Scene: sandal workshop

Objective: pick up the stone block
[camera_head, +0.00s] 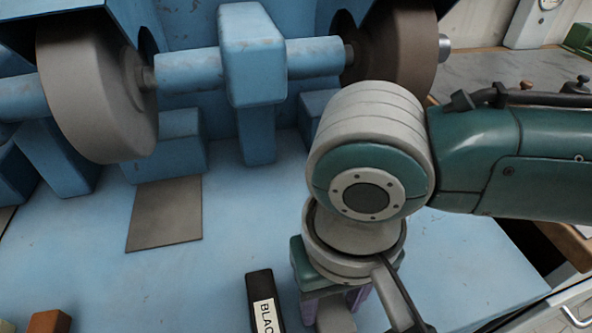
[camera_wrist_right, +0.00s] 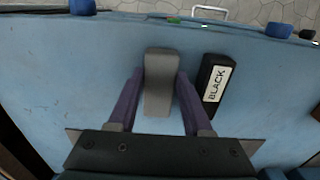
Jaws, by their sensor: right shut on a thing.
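The stone block is a grey, slightly tapered block (camera_wrist_right: 159,82) in the middle of the right wrist view, between the purple fingers. In the head view only part of the block (camera_head: 335,318) shows at the bottom, below my right wrist. My right gripper (camera_wrist_right: 160,75) is shut on it, with one finger on each long side. In the head view the gripper (camera_head: 334,304) points down over the blue surface. I cannot tell whether the block touches the surface or is lifted. My left gripper is not in view.
A black block labelled BLACK (camera_head: 264,300) lies close beside the stone block. Two large grinding wheels (camera_head: 96,90) on a blue machine stand behind. A flat brown plate (camera_head: 165,213) and an orange-brown block (camera_head: 50,321) are at left. The blue surface between is mostly clear.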

